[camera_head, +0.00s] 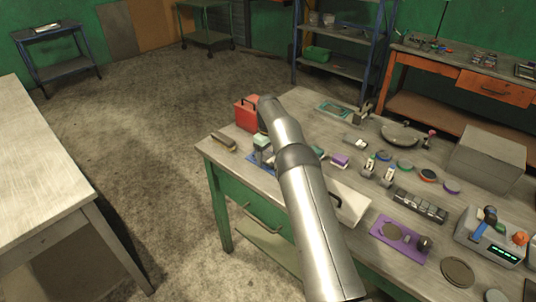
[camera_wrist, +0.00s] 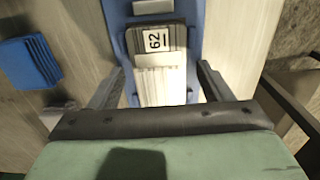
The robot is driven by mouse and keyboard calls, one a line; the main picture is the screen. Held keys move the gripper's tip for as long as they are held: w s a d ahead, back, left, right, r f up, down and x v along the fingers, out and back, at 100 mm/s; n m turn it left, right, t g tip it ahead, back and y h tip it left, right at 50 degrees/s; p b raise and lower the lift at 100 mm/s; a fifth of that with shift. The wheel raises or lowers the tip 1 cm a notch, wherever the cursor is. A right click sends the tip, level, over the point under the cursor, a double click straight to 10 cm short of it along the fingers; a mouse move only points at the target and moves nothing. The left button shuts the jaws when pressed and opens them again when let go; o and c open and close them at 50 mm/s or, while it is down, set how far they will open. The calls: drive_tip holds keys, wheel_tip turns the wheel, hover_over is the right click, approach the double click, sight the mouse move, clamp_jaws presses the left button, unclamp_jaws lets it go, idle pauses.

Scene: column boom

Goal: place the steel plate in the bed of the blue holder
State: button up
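In the wrist view the blue holder (camera_wrist: 197,25) lies below my gripper (camera_wrist: 160,86). A grey, ridged block with a white label reading 62 and a bright steel lower part (camera_wrist: 162,80) lies within the holder's outline. I take this to be the steel plate, but cannot tell for sure. My fingers are apart, one on each side of the holder, with gaps to the steel part. In the head view my gripper (camera_head: 262,144) points down over the blue holder (camera_head: 260,160) near the bench's left end. The steel plate cannot be made out there.
A red box (camera_head: 248,113) and a brown brush (camera_head: 223,141) stand close to my gripper. A white tray (camera_head: 350,203) and a purple board (camera_head: 398,242) lie to the right. A blue ribbed piece (camera_wrist: 28,62) lies left of the holder in the wrist view. The bench edge is close.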

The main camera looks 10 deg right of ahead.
sight(268, 157)
drive_tip(key=s+r+m+p, duration=0.1)
drive_tip(key=s+r, duration=0.3)
drive_tip(key=r, duration=0.7)
drive_tip(key=s+r+m+p, duration=0.1)
drive_tip(key=s+r, duration=0.3)
drive_tip(key=r, duration=0.8)
drive_tip(key=s+r+m, duration=0.2)
drive_tip(key=s+r, duration=0.2)
drive_tip(key=s, duration=1)
drive_tip(key=s+f+m, duration=0.1)
drive_tip(key=s+f, duration=0.2)
drive_tip(key=s, duration=0.6)
drive_tip(key=s+f+m, duration=0.1)
drive_tip(key=s+f, duration=0.2)
drive_tip(key=s, duration=0.7)
drive_tip(key=s+f+m, duration=0.1)
drive_tip(key=s+f, duration=0.1)
drive_tip(key=s, duration=0.8)
drive_tip(key=shift+f+m+t, duration=0.4)
